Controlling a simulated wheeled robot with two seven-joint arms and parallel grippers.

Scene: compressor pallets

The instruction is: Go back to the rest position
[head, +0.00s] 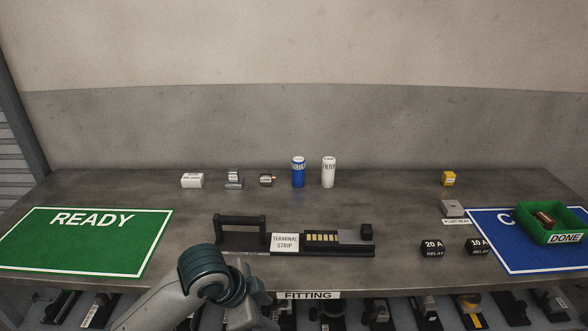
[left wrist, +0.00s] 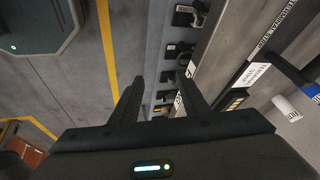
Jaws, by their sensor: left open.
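My left arm reaches in from the bottom of the head view, with its gripper (head: 258,296) at the table's front edge, in front of the terminal strip (head: 345,249). In the left wrist view the two fingers of my left gripper (left wrist: 160,100) are spread apart with nothing between them. Beyond them are the floor and the table's front side. My right gripper is in neither view.
The grey table (head: 385,205) holds a green READY mat (head: 90,255) at left and a blue mat (head: 505,255) with a green DONE bin (head: 548,238) at right. Two relays (head: 432,249) and small parts stand on it. Several dark items (head: 100,312) sit below the front edge.

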